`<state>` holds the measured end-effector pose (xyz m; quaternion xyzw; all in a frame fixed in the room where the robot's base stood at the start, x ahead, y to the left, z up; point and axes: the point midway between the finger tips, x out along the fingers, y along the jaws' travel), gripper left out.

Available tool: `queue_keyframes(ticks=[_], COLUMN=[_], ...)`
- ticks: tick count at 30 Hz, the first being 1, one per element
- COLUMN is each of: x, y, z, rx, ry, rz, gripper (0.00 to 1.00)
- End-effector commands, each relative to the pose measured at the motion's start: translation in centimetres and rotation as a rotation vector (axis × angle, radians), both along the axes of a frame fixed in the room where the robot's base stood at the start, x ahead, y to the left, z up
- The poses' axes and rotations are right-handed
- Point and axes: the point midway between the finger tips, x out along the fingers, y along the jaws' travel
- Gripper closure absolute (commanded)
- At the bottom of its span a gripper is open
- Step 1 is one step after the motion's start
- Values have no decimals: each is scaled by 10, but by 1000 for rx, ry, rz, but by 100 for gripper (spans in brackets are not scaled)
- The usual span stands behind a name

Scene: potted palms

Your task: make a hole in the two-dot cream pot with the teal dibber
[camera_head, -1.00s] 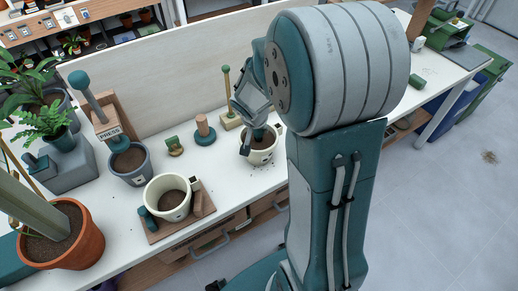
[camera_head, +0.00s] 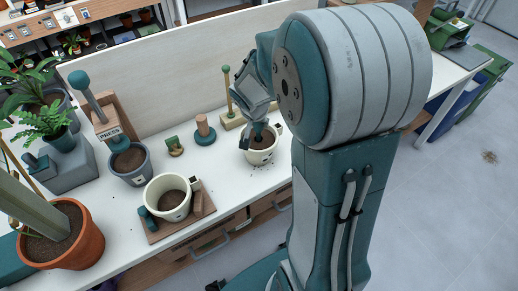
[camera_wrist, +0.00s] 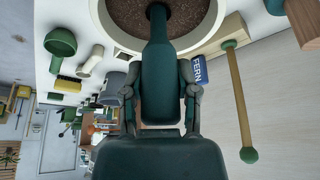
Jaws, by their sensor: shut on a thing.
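My gripper (camera_wrist: 160,92) is shut on the teal dibber (camera_wrist: 160,60), which also shows in part in the head view (camera_head: 258,131). In the wrist view the dibber's narrow end reaches over the dark soil (camera_wrist: 190,12) inside a cream pot's rim (camera_wrist: 104,22). In the head view my gripper (camera_head: 258,128) is over this cream pot (camera_head: 262,157), on the right part of the bench. Whether the tip is in the soil cannot be told. A second cream pot (camera_head: 164,208) stands in a wooden holder in front. The dots on both pots are too small to read.
A wooden stand with a green-topped rod (camera_head: 228,92) is close behind my gripper. A board (camera_head: 160,85) closes the bench's back.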

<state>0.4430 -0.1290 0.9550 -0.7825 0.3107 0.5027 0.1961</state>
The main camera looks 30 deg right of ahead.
Motion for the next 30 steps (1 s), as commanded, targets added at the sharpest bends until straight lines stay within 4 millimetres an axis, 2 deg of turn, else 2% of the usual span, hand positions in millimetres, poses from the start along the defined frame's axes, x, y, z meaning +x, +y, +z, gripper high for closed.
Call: queue_keyframes(ticks=[30], x=[1], y=[0], z=[70], rx=[0], ry=[-4], rz=[0], gripper=[100])
